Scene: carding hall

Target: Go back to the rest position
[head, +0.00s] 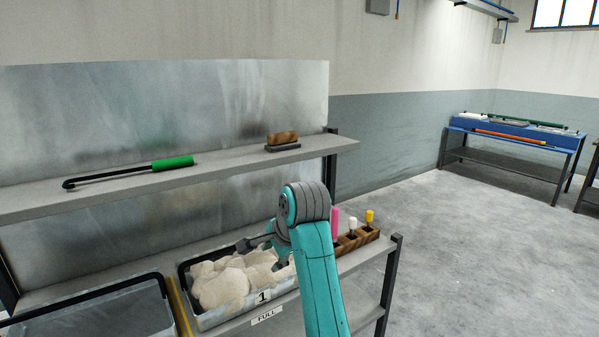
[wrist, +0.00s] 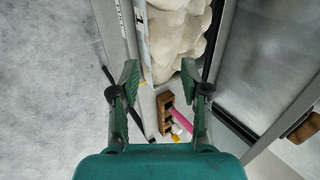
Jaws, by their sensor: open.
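My gripper (wrist: 160,72) is open and empty in the wrist view, with its two green fingers spread apart. It is above the lower shelf, over the edge of the bin of pale fibre and near the wooden tool block. In the head view my teal arm reaches over the right end of that bin and hides part of it. The fingers are partly hidden there by the arm.
A bin (head: 208,322) marked 1, above a FULL label, holds pale fibre lumps (head: 222,284). An emptier bin (head: 95,318) stands left. A wooden block (head: 358,240) holds coloured-handled tools. The upper shelf (head: 225,170) bears a green-handled rod (head: 172,162) and a brush (head: 282,140). Open floor lies right.

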